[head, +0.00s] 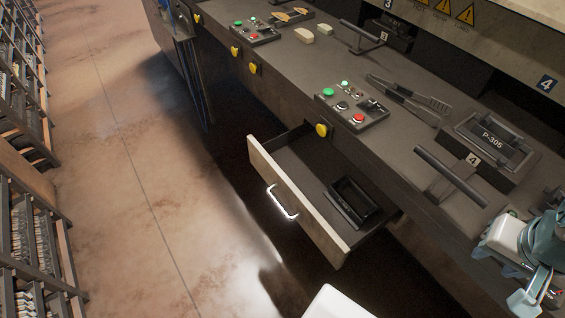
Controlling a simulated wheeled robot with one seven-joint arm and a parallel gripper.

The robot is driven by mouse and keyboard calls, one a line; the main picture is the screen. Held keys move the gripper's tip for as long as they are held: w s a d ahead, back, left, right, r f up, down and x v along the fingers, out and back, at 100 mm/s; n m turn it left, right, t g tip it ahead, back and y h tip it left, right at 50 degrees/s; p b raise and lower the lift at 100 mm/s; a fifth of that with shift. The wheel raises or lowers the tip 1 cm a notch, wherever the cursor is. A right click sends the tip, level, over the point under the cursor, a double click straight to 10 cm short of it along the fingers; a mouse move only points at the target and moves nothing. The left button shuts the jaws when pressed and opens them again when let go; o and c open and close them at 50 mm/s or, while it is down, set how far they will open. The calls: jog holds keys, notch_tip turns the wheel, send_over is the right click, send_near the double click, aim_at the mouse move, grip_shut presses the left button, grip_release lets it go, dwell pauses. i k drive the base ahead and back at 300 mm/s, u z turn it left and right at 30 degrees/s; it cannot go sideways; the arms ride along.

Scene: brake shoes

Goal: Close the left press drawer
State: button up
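A press drawer (298,197) with a pale front and a bright, curved metal handle (281,202) stands pulled out from under the dark workbench. A black open-topped box or tray (352,202) lies inside it, towards the right. My gripper (512,272), with white and teal arm parts, is at the lower right edge, over the bench side, well to the right of the drawer and apart from its handle. Its fingers are partly cut off and unclear, so I cannot tell whether it is open or shut.
The workbench (300,75) carries control panels (352,105), tongs (410,98), a long-handled press plate (450,176) and a block marked P-305 (492,140). Yellow buttons (322,130) line its front edge. Shelves (30,235) stand at left. The floor (150,200) between is clear.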

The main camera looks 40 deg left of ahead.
aim_at(299, 164)
jog(key=u, duration=2.05)
jog(key=k, duration=0.25)
jog(key=u, duration=0.3)
